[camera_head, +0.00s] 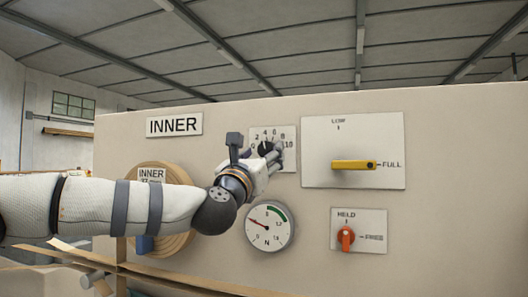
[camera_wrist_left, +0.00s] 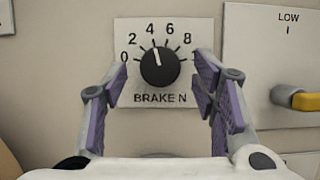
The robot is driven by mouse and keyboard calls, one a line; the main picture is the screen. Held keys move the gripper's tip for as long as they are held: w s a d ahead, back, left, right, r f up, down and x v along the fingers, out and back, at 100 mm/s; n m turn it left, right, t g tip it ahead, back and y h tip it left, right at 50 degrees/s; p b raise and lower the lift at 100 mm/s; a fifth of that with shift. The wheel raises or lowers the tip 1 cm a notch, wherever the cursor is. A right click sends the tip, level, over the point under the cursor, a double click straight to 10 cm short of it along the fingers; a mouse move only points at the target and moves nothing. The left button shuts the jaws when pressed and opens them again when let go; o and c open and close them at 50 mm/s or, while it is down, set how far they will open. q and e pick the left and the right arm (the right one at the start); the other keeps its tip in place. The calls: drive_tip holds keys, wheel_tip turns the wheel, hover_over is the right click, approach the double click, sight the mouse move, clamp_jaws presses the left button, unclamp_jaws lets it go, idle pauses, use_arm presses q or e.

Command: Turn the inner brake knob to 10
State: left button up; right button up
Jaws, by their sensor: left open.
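The black inner brake knob (camera_wrist_left: 160,67) sits on a white dial plate (camera_wrist_left: 128,28) marked 0 to 10 and "BRAKE N". Its white pointer line points up and slightly left, near the 4. My left gripper (camera_wrist_left: 161,78) is open, with one purple-padded finger on each side of the knob and a gap on both sides in the wrist view. How far the fingertips are from the panel is hard to tell. In the head view the left gripper (camera_head: 270,158) covers part of the dial. The right finger hides part of the 10 in the wrist view. My right gripper is not in view.
Right of the dial is a plate with a yellow lever (camera_head: 354,164) marked LOW and FULL. Below are a round gauge (camera_head: 269,228) marked N and a red HELD switch (camera_head: 346,237). An INNER sign (camera_head: 174,125) is upper left, above a round wooden disc (camera_head: 177,245).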

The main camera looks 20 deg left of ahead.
use_arm(q)
drive_tip(key=shift+x, duration=0.95)
drive_tip(key=shift+f, duration=0.1)
drive_tip(key=c, duration=1.2)
drive_tip(key=shift+o, duration=0.2)
